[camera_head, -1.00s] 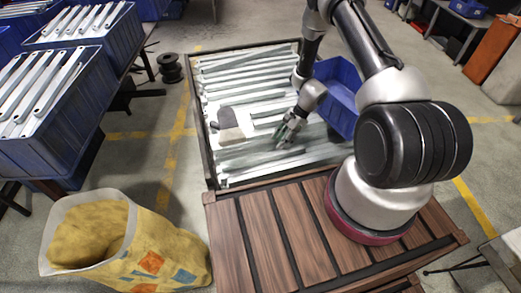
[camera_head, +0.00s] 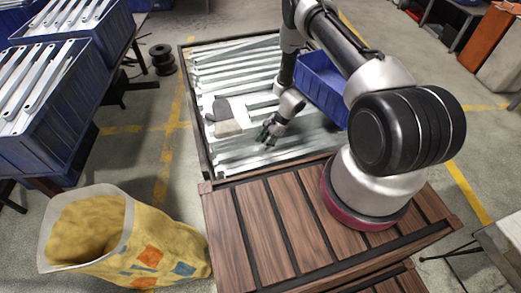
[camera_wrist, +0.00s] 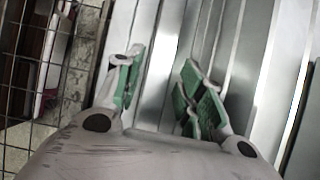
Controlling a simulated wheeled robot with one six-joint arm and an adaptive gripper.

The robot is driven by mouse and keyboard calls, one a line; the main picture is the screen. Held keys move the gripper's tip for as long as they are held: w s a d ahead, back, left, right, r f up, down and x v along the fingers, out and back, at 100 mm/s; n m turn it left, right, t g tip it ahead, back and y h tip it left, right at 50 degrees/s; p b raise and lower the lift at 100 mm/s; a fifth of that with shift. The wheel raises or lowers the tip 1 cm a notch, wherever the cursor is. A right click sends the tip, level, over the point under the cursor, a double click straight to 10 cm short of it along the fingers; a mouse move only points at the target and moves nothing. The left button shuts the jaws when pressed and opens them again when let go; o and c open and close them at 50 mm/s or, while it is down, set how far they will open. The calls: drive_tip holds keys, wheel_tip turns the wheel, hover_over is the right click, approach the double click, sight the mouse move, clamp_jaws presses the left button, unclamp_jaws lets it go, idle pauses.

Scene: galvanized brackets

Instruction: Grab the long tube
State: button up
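Several long pale metal pieces (camera_head: 238,66) lie side by side in a dark-framed bin (camera_head: 190,95) in the head view. Which one is the long tube I cannot tell. My gripper (camera_head: 268,134) hangs over the front part of the bin, above the long pieces there. In the wrist view my gripper (camera_wrist: 160,68) has its green-padded fingers apart, with nothing held between them. A long shiny metal piece (camera_wrist: 158,55) runs beneath the gap between the fingers. Whether the fingertips touch any metal is unclear.
A grey and beige object (camera_head: 226,118) lies on the metal at the bin's left. Wire mesh (camera_wrist: 55,75) borders the wrist view's left. A yellow sack (camera_head: 120,240) and blue boxes of brackets (camera_head: 40,125) stand left.

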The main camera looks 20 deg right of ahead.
drive_tip(key=shift+x, duration=1.15)
drive_tip(key=shift+c, duration=0.3)
clamp_jaws()
drive_tip(key=shift+r, duration=0.15)
